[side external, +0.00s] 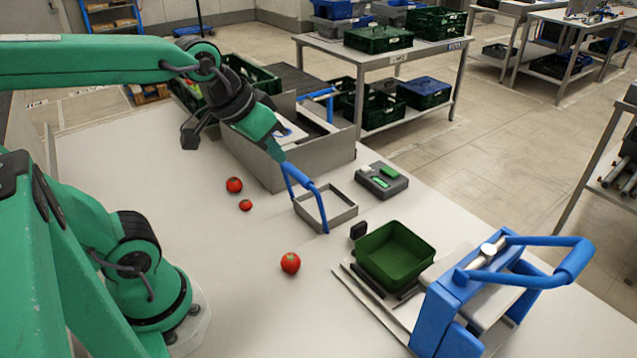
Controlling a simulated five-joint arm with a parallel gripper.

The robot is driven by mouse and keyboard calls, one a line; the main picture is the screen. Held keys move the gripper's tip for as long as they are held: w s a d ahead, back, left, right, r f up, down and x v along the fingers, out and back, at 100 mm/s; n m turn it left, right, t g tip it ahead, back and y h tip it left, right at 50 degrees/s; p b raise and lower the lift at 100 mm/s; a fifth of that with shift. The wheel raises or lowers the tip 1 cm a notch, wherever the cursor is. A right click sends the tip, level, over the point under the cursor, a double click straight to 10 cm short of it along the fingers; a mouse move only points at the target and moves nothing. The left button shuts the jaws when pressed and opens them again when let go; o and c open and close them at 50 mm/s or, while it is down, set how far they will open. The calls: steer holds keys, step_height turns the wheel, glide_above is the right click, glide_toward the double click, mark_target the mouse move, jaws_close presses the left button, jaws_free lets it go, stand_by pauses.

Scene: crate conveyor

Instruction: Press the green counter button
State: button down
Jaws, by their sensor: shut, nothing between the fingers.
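The counter (395,189) is a small dark grey box on the white table, right of centre in the side external view. Two green patches show on its top; the raised-looking one at its back right seems to be the green button (390,171). My gripper (281,155) is shut and empty, pointing down and right, to the left of the counter and apart from it. Its fingertips appear beside the upper end of a blue U-shaped handle (305,183); whether they touch it I cannot tell.
The blue handle rises at a low grey square frame (345,215) between my gripper and the counter. A grey-walled box (255,163) stands behind. A green bin (392,257), a blue-handled machine (450,305) and several tomatoes (290,263) are nearer.

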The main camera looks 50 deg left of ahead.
steer(key=w+a+r+n, duration=0.1)
steer(key=w+n, duration=0.2)
steer(key=w, duration=0.7)
steer(key=n+t, duration=0.3)
steer(key=n, duration=0.4)
glide_above(388, 173)
step_height(388, 173, down, 12)
steer(key=shift+f+y, duration=0.25)
steer(key=shift+y, duration=0.15)
steer(key=shift+f, duration=0.1)
steer(key=shift+f, duration=4.25)
